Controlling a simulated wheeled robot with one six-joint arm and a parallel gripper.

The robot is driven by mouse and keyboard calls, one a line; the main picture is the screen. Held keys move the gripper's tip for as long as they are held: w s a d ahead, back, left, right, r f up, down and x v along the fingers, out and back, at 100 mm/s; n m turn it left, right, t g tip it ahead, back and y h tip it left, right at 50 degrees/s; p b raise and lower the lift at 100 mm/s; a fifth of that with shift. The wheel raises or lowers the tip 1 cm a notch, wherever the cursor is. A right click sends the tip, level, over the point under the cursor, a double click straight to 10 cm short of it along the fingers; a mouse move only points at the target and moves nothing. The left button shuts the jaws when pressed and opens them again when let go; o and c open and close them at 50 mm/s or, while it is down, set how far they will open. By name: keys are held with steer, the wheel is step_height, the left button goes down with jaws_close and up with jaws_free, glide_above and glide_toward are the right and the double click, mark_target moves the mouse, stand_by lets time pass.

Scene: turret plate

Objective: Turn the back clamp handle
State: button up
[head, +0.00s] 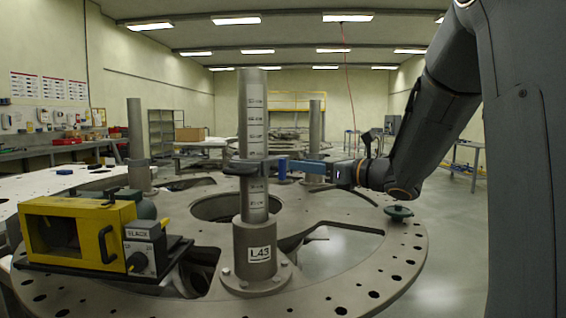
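A grey post (253,112) with scale marks stands upright in a round base labelled L43 in the middle of the plate. A dark clamp collar (243,167) sits around it at mid height, with a part reaching right. My gripper (292,166) comes in from the right, level with this collar, its blue-sided fingers pointing left at the collar's right end. It overlaps that end in the picture; contact and finger gap are too small to tell.
The large perforated plate (398,262) has wide cut-outs. A yellow box (75,232) with a grey control unit (145,250) sits on it at the left. A green knob-like part (398,212) is at the right rim. Open floor (450,225) lies to the right.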

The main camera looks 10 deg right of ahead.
mark_target(285, 162)
steer(key=shift+w+a+r+n, duration=0.2)
steer(key=shift+a+r+n, duration=0.05)
steer(key=shift+a+n, duration=0.25)
steer(key=p+x, duration=0.2)
steer(key=x, duration=0.4)
steer(key=shift+w+a+f+p, duration=0.1)
steer(key=shift+w+a+p, duration=0.1)
steer(key=shift+w+p, duration=0.1)
steer(key=shift+c, duration=0.2)
jaws_close()
